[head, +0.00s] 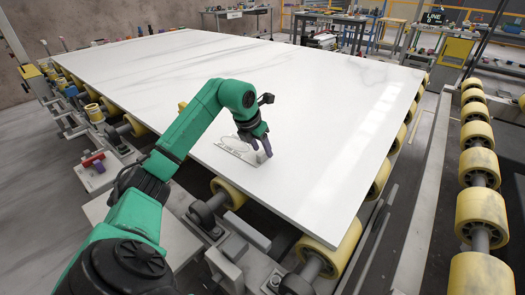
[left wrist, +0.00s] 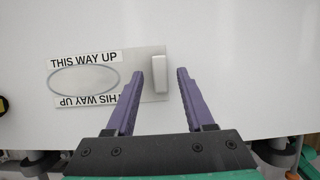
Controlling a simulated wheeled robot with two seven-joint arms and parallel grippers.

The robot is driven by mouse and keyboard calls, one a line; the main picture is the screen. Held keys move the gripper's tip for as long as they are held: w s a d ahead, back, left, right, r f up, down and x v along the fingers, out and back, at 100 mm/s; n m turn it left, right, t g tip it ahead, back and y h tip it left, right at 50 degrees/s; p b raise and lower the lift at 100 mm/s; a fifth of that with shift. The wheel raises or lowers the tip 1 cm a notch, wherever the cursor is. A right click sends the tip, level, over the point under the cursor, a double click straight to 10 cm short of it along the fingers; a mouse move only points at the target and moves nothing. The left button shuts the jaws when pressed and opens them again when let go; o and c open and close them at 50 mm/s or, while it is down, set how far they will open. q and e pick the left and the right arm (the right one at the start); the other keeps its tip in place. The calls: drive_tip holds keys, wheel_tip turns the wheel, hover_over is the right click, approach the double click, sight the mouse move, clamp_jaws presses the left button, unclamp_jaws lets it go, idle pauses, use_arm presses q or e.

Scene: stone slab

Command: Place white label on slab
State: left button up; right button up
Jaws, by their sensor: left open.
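The large white slab (head: 300,90) lies flat on rollers, with faint grey veining. A flat pale label plate (head: 236,150) lies near the slab's front edge. In the left wrist view the label plate (left wrist: 85,78) shows an oval outline and two "THIS WAY UP" strips, the lower one upside down. A raised white bar (left wrist: 160,74) stands at its right end. My left gripper (head: 262,155) is over this end; in the left wrist view its open purple fingers (left wrist: 158,88) are on either side of the bar, with gaps. I cannot tell their height above the slab. My right gripper is out of view.
Yellow rollers (head: 229,193) on a metal frame run along the slab's front edge. Another roller row (head: 477,170) stands at the right. Workbenches (head: 335,25) stand at the back. Most of the slab's top is clear.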

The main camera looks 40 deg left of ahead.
use_arm(q)
drive_tip(key=v, duration=1)
drive_tip(key=shift+r, duration=0.15)
drive_tip(key=shift+s+p, duration=0.15)
drive_tip(key=shift+p, duration=0.15)
